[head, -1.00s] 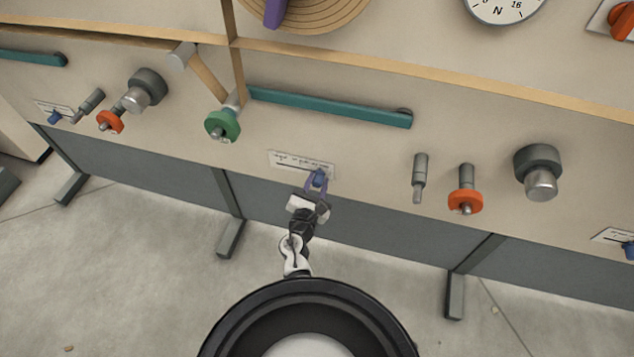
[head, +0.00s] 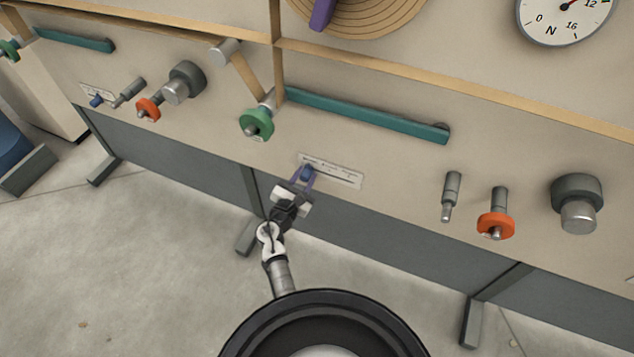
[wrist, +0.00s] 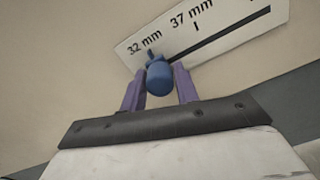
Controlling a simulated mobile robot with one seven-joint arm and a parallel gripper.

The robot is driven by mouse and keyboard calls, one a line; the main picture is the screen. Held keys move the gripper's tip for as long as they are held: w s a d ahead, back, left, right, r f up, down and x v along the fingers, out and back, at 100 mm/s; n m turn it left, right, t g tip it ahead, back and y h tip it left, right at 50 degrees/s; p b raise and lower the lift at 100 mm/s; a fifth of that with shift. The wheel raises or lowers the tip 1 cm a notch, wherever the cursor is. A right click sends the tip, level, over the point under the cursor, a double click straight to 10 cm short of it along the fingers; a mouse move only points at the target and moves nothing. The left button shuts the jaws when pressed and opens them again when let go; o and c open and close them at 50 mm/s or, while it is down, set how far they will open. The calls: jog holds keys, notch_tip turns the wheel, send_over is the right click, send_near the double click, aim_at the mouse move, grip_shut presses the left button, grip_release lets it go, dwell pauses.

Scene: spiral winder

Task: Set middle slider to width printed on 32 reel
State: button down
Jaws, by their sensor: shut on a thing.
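The middle slider's blue knob (head: 307,173) sits near the left end of its white scale plate (head: 345,180) on the beige panel. My gripper (head: 303,179) is shut on this knob from below, with one purple finger on each side. In the wrist view, the blue knob (wrist: 159,79) stands between the fingers of my gripper (wrist: 160,88). Its small pointer is just below the "32 mm" label on the scale plate (wrist: 220,30). "37 mm" is printed to the right, and the dark slot runs right from the knob. I cannot read any reel's number or width here.
A green knob (head: 256,123) and a teal bar (head: 365,116) are above the plate. A grey peg (head: 452,195), an orange knob (head: 496,226) and a grey roller (head: 577,200) stick out to the right. Open floor (head: 150,270) lies in front.

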jog(key=shift+w+a+r, duration=0.15)
jog(key=shift+a, duration=0.1)
jog(key=c, duration=1.1)
grip_release()
jog(key=shift+c, duration=0.2)
jog(key=shift+s+a, duration=0.1)
jog(key=shift+s, duration=0.15)
jog(key=v, duration=1.3)
jog(key=shift+s, duration=0.15)
